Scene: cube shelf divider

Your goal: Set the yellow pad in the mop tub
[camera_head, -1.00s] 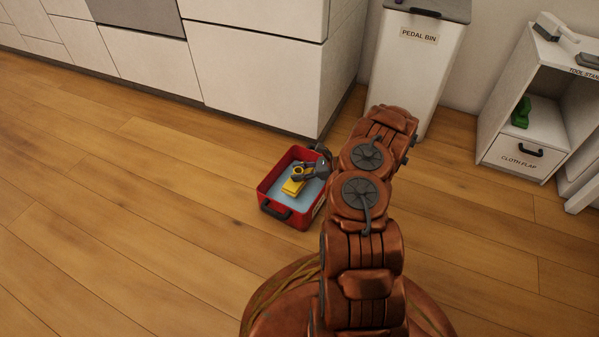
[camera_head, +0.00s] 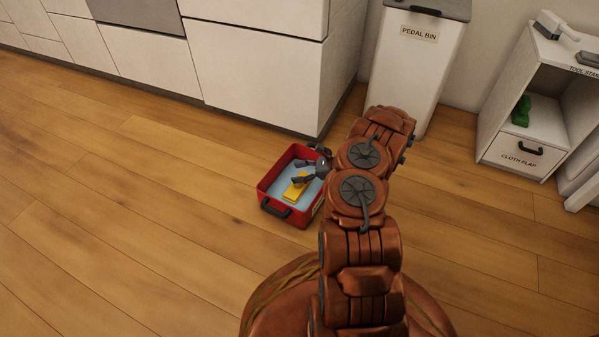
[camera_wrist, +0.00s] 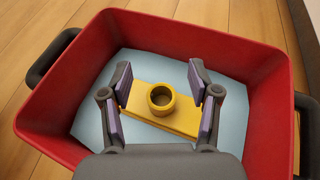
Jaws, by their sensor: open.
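The yellow pad (camera_wrist: 150,118) lies in the red mop tub (camera_wrist: 62,95), on its pale blue bottom. A round yellow knob with a hollow top stands on the pad. In the head view the pad (camera_head: 295,189) shows partly below my gripper in the tub (camera_head: 272,207). My gripper (camera_wrist: 160,82) is open, its fingers apart on either side of the pad's knob, with gaps between knob and finger pads. In the head view my gripper (camera_head: 302,172) is over the tub, near the pad. My gripper's body hides the near part of the tub in the wrist view.
A white pedal bin (camera_head: 412,75) and a white cabinet (camera_head: 262,75) stand behind the tub. A tool stand (camera_head: 497,135) with a green item (camera_head: 521,112) is at the right. The wooden floor left of the tub is clear.

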